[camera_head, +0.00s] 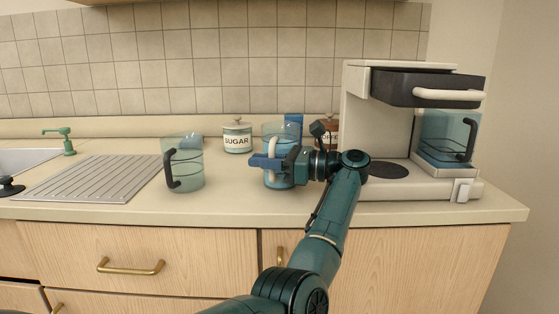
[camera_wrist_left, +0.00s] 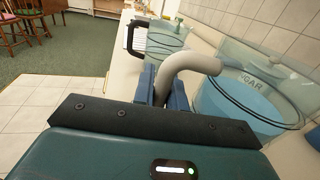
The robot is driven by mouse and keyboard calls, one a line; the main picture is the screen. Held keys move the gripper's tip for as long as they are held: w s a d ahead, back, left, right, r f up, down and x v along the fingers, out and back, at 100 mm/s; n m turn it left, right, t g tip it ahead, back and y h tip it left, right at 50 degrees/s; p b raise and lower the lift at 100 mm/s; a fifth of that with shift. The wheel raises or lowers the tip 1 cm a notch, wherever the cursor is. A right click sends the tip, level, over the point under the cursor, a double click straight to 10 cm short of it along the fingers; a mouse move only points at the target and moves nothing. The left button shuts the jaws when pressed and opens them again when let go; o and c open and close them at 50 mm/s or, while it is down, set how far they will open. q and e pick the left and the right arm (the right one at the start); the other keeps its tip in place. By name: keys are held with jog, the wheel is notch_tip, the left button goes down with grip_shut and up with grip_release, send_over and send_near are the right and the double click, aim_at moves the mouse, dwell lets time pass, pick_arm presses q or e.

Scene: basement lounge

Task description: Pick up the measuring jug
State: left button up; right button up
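A clear jug with a pale handle and blue contents (camera_head: 281,130) stands on the counter, partly hidden behind my left gripper (camera_head: 268,164). In the left wrist view the jug (camera_wrist_left: 238,108) is close on the right, and its thick pale handle (camera_wrist_left: 190,62) passes between my blue fingers (camera_wrist_left: 162,90). The fingers sit against both sides of the handle, with no clear gap. A second clear jug, with a black handle (camera_head: 188,165), stands to the left on the counter. Which one the task calls the measuring jug I cannot tell. My right gripper is not in view.
A sugar jar (camera_head: 237,138) stands behind, between the two jugs. A coffee machine (camera_head: 388,110) with its own black-handled jug (camera_head: 447,137) is at the right. A ribbed drainer (camera_head: 95,178) and sink are at the left. The counter's front strip (camera_head: 225,207) is clear.

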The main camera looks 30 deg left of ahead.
pick_arm(q)
grip_shut()
dwell(0.7)
jog(key=shift+r, duration=0.1)
dwell(0.4)
